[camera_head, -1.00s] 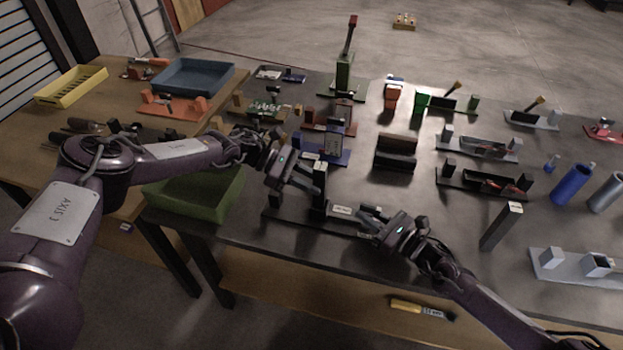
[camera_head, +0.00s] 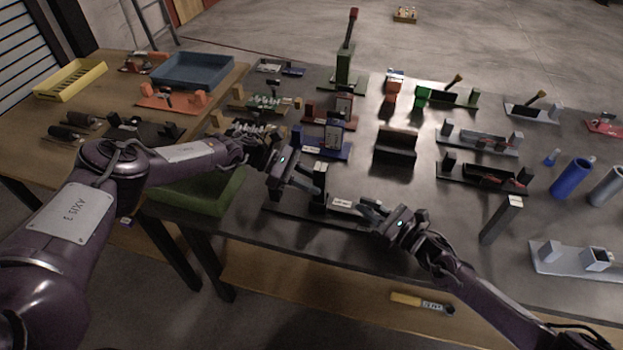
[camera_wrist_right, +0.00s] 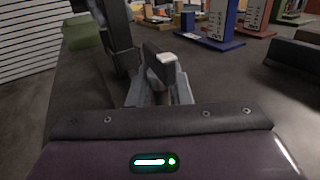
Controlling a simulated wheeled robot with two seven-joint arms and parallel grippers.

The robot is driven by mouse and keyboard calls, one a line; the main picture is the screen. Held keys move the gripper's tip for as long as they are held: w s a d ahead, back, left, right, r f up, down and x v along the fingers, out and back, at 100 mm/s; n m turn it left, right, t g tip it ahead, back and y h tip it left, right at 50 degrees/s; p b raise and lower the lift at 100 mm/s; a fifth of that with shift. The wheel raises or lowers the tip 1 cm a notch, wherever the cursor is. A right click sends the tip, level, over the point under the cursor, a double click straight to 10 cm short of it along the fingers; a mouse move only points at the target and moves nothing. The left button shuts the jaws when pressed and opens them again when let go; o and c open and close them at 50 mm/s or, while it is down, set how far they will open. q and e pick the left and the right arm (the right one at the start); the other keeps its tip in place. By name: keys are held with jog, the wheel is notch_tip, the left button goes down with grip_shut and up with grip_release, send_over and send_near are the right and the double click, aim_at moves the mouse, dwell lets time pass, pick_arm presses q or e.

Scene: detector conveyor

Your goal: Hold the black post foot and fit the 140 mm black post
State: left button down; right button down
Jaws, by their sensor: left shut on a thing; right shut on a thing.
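The black post foot (camera_head: 285,210) is a long dark base lying near the front edge of the dark table, with a pale label on it. My right gripper (camera_head: 368,208) is shut on a block at the foot's right end; the right wrist view shows its fingers around this dark block (camera_wrist_right: 160,66). The black post (camera_head: 320,178) stands upright over the middle of the foot, and my left gripper (camera_head: 314,188) is shut on it. The post also shows in the right wrist view (camera_wrist_right: 115,28). I cannot tell whether its lower end sits inside the socket.
A green tray (camera_head: 237,192) lies left of the foot. A dark post with a pale top (camera_head: 497,222) stands to the right, near a pale grey fixture (camera_head: 560,262). A blue fixture (camera_head: 335,150) and a dark block (camera_head: 395,148) stand behind. The table between the foot and the pale-topped post is clear.

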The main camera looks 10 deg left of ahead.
pick_arm(q)
jog(key=shift+f, duration=0.95)
jog(key=c, duration=1.1)
grip_release()
jog(key=shift+o, duration=0.2)
jog(key=v, duration=1.2)
pick_arm(e)
jog(key=c, duration=1.3)
grip_release()
jog(key=shift+o, duration=0.2)
